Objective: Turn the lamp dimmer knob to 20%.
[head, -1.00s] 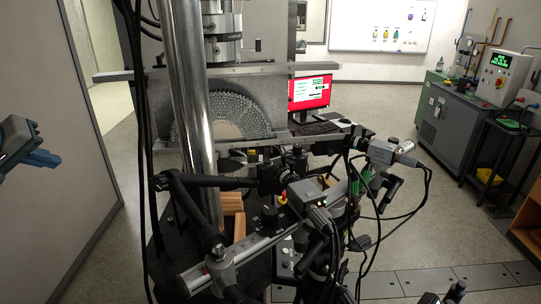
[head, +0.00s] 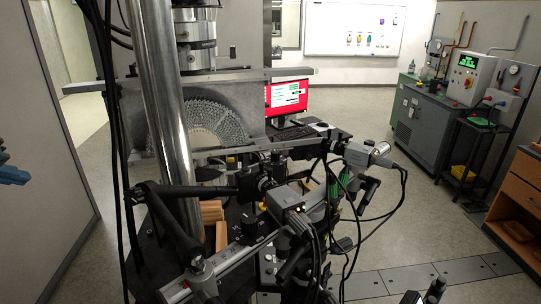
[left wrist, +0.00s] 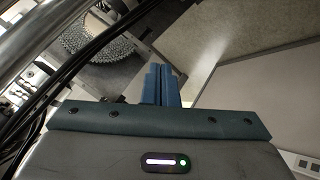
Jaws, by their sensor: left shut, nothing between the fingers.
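My left gripper (head: 12,174) shows at the left edge of the head view, partly cut off and apart from the test machine. In the left wrist view its blue fingers (left wrist: 162,86) are together and empty. I cannot pick out the lamp dimmer knob with certainty. A dark knob-like part (head: 249,227) stands behind the camera rail in the head view, and a small grey panel with controls (head: 268,268) sits below it, partly hidden by cables and rail. My right gripper is not in view.
A steel column (head: 165,110) and black cables stand between my left gripper and the camera rig (head: 288,198). A red-screened monitor (head: 286,97) is behind. A green-grey cabinet (head: 432,122) and wooden drawers (head: 518,205) stand right. Floor between is free.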

